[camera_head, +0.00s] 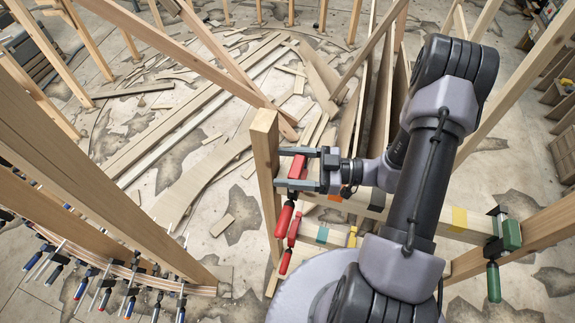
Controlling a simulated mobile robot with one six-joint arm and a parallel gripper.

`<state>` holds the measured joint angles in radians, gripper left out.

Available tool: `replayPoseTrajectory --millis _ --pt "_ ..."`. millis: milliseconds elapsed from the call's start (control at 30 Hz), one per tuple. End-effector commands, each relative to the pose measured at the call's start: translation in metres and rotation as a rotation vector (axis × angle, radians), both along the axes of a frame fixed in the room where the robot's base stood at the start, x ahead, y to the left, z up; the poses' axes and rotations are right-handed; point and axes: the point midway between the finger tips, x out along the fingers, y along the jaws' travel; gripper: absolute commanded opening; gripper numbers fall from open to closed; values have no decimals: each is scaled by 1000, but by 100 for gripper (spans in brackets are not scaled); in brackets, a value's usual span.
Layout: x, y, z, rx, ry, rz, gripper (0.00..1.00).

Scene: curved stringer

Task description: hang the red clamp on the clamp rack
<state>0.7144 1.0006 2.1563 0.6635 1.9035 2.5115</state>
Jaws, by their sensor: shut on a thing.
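The red clamp (298,168) is between the fingers of my gripper (291,169), which is shut on it. The clamp is at the left end of the clamp rack (466,229), a pale wooden rail with coloured tape marks, close beside its upright post (266,160). Red handles (284,219) hang down below the gripper; I cannot tell whether both belong to the held clamp. I cannot tell whether the clamp touches the rail. A green clamp (510,235) hangs at the rail's right end. My arm hides part of the rail.
Several blue- and red-handled clamps (128,280) sit along a curved wooden strip (195,289) at lower left. Slanted timber posts (75,165) stand at left. Loose planks (195,190) lie on the floor behind. A timber brace (520,95) rises at right.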

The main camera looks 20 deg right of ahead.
Motion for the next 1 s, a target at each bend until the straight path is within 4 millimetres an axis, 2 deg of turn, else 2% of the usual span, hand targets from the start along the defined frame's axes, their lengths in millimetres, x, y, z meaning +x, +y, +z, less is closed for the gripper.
replayPoseTrajectory --millis 67,233,800,1000 --pt "-2 2 -5 2 7 4 0" --pt "-3 2 -2 3 9 5 0" --pt "-1 1 39 2 4 2 0" --pt "-1 1 34 2 4 0 0"
